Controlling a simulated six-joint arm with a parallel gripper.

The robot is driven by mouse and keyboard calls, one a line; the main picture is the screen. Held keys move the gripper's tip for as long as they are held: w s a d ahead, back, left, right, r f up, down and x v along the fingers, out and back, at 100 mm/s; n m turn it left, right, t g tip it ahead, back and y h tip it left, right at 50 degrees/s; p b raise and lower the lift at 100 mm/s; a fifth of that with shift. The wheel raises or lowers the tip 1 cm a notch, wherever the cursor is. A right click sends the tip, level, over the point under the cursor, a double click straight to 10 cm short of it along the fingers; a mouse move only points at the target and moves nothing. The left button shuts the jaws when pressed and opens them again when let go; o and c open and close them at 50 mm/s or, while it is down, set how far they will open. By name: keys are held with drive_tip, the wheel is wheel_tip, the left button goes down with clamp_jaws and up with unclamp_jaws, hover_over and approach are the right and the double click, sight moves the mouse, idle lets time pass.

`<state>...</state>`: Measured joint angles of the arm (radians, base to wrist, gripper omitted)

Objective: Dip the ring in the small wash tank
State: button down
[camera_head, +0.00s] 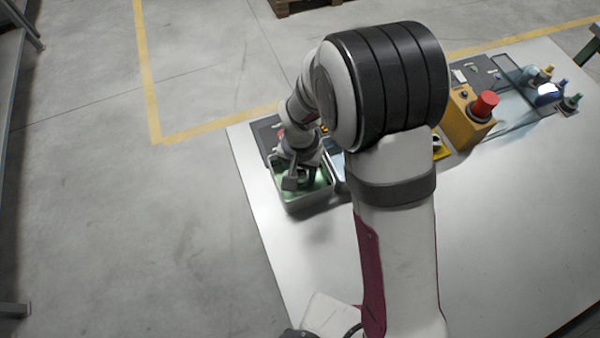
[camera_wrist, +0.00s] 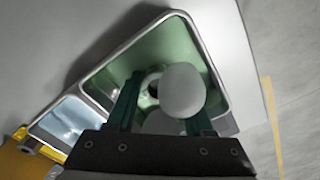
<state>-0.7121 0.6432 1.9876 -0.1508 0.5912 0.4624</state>
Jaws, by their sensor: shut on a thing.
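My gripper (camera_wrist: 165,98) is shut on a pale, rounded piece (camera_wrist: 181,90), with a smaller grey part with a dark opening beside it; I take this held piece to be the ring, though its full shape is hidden. The fingers are dark green and stand apart around it. In the wrist view they reach over the open green-lined tank (camera_wrist: 188,32). In the head view my gripper (camera_head: 302,180) is over or within the same tank (camera_head: 307,203). Whether the held piece touches liquid, I cannot tell. A second basin with pale blue content (camera_wrist: 66,118) adjoins the green-lined tank.
A yellow box with a red button (camera_head: 485,105) stands right of my arm. Several small bottles (camera_head: 545,85) stand at the table's far right. The white table (camera_head: 500,220) is clear in front. My arm hides the table's middle.

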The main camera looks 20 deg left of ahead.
drive_tip(key=shift+f, duration=0.25)
idle(2.1)
drive_tip(key=shift+r, duration=0.1)
idle(3.9)
wheel_tip(320, 180, up, 8)
drive_tip(key=shift+r, duration=0.2)
idle(0.5)
idle(0.6)
